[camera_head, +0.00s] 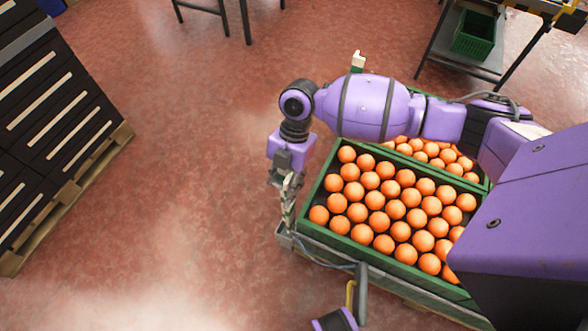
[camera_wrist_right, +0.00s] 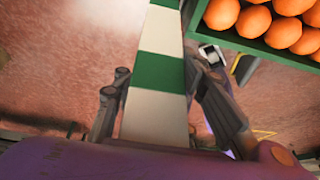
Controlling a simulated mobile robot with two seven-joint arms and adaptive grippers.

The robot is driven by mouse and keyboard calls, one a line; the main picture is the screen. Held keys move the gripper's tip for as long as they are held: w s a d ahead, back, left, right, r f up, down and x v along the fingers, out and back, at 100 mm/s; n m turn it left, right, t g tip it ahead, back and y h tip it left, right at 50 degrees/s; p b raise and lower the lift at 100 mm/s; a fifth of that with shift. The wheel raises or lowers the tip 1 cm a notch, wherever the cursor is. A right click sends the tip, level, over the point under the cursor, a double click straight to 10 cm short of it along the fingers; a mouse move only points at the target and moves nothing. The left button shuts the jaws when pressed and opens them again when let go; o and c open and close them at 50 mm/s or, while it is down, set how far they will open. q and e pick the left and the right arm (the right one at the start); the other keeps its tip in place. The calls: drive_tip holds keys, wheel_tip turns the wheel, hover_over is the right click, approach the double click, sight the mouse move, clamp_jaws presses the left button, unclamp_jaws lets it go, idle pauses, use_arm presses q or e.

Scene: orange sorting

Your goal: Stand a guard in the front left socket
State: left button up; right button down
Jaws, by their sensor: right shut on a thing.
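A guard, a post banded white and green (camera_wrist_right: 158,70), runs between the fingers of my right gripper (camera_wrist_right: 165,105) in the right wrist view. The gripper is shut on it. In the head view my right gripper (camera_head: 287,190) hangs over the left corner of the cart (camera_head: 284,238), beside the near orange crate (camera_head: 324,238). The guard is mostly hidden there by the fingers. The socket at that corner is too small and covered to make out. Another white and green guard (camera_head: 358,62) shows upright behind my right arm.
Two green crates full of oranges (camera_head: 385,195) fill the cart under my right arm. A stack of dark crates on a wooden pallet (camera_head: 75,192) stands at the left. An empty green crate (camera_head: 474,35) sits at the back right. The floor between is clear.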

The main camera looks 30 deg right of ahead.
drive_tip(key=shift+f+b, duration=0.6)
drive_tip(key=shift+f, duration=0.7)
wheel_tip(320, 180, down, 8)
drive_tip(key=b, duration=0.4)
drive_tip(key=shift+r, duration=0.15)
drive_tip(key=shift+w, duration=0.1)
drive_tip(key=c, duration=1.2)
unclamp_jaws()
drive_tip(key=shift+o, duration=0.2)
